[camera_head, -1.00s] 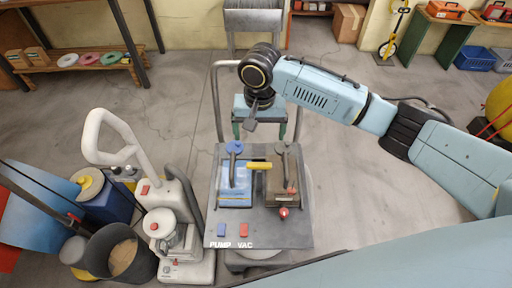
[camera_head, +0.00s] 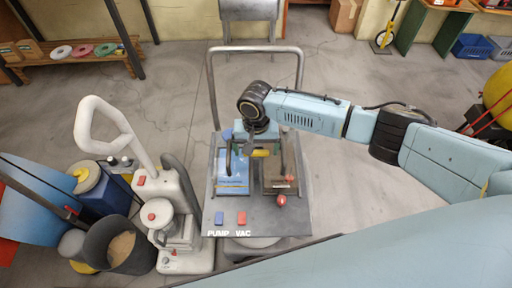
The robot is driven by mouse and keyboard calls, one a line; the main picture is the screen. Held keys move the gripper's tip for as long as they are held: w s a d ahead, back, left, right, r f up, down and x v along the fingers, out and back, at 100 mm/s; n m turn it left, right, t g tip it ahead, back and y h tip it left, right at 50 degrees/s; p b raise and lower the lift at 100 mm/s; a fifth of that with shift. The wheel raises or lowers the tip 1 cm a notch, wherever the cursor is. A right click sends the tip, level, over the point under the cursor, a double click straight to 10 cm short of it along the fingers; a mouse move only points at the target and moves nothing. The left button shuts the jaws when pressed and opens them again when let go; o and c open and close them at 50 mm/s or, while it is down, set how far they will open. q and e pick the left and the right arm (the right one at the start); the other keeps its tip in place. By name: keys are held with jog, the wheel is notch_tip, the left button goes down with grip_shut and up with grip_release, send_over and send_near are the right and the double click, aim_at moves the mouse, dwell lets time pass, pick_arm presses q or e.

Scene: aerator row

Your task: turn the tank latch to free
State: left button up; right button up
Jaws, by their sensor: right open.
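The tank latch appears to be the short yellow bar (camera_head: 262,153), lying crosswise between the blue tank (camera_head: 233,180) and the brown tank (camera_head: 278,176) on the grey machine. Its left end is partly hidden by my right gripper (camera_head: 250,148). My right gripper points down from above, with its jaws at the left end of the bar. It is open; I cannot tell whether it touches the bar. My left gripper is out of view.
The machine's deck has a blue switch (camera_head: 219,217) marked PUMP, a red switch (camera_head: 241,218) marked VAC and a red knob (camera_head: 282,200). A grey handle frame (camera_head: 301,75) rises behind. A white floor machine (camera_head: 185,225) and a dark bin (camera_head: 119,245) stand left.

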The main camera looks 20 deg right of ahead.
jog(key=c, duration=1)
jog(key=shift+s+r+n+p, duration=0.1)
jog(key=shift+n+p, duration=1.2)
jog(key=shift+n, duration=0.1)
jog(key=n+p, duration=0.2)
jog(key=n, duration=0.1)
jog(key=shift+n, duration=0.3)
jog(key=n+p, duration=0.1)
jog(key=n, duration=0.4)
jog(key=shift+p, duration=0.35)
jog(key=n, duration=0.6)
jog(key=shift+p, duration=0.3)
jog(key=shift+n, duration=0.4)
jog(key=o, duration=1)
